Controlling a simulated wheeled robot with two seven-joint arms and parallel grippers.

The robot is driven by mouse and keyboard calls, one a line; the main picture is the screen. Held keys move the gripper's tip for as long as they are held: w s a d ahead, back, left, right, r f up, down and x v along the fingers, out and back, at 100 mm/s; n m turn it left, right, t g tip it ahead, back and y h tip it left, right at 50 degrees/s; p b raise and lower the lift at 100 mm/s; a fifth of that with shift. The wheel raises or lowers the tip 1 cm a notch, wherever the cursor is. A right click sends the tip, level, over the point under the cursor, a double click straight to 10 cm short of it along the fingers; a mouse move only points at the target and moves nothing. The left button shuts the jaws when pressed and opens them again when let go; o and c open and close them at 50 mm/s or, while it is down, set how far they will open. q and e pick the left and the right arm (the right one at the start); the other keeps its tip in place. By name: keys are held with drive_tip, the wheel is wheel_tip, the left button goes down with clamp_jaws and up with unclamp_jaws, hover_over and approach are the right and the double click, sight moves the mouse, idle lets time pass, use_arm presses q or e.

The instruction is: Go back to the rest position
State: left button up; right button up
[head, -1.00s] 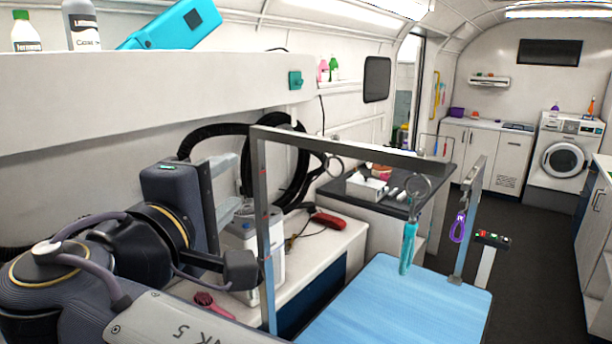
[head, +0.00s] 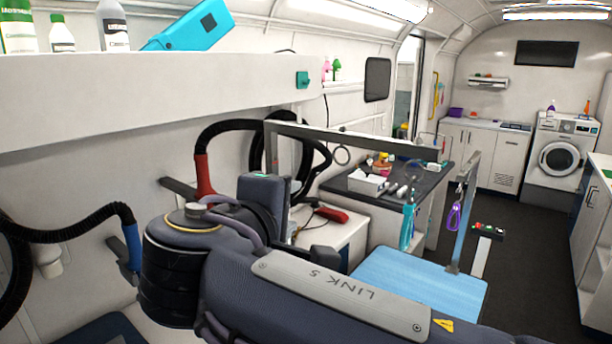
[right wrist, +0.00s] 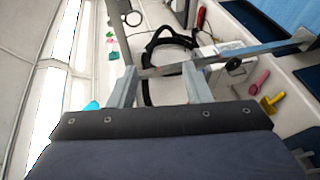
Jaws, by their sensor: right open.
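My right arm crosses the lower middle of the head view, with its link running from the bottom right to the wrist. My right gripper (head: 291,175) is partly hidden behind its own dark hand, in front of the left part of the grey grooming frame (head: 350,138). In the right wrist view the two grey fingers (right wrist: 160,78) stand wide apart, with nothing between them. A black hose (right wrist: 148,92) shows beyond them, and the frame's bar passes close by or behind the right finger; the gap cannot be told. My left gripper is not in view.
The blue grooming table (head: 420,283) is right of the arm. A turquoise tool (head: 408,227) and a purple one (head: 454,216) hang by it. A white shelf (head: 150,95) with bottles is upper left. A red-ended hose (head: 204,176) is near the wrist. Dark floor is clear at right.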

drive_tip(key=s+d+f+m+g+y, duration=0.2)
drive_tip(key=d+f+m+g, duration=0.15)
drive_tip(key=d+f, duration=0.65)
drive_tip(key=s+d+f+m+g+y, duration=0.15)
drive_tip(key=d+f+g, duration=0.5)
drive_tip(key=d, duration=0.65)
drive_tip(key=s+f+m+t+y, duration=0.1)
drive_tip(key=s+f+m+y, duration=0.4)
drive_tip(key=s+f+m, duration=0.5)
drive_tip(key=s+f, duration=0.4)
drive_tip(key=s, duration=0.2)
drive_tip(key=shift+s+d+m, duration=0.2)
drive_tip(key=shift+m, duration=0.2)
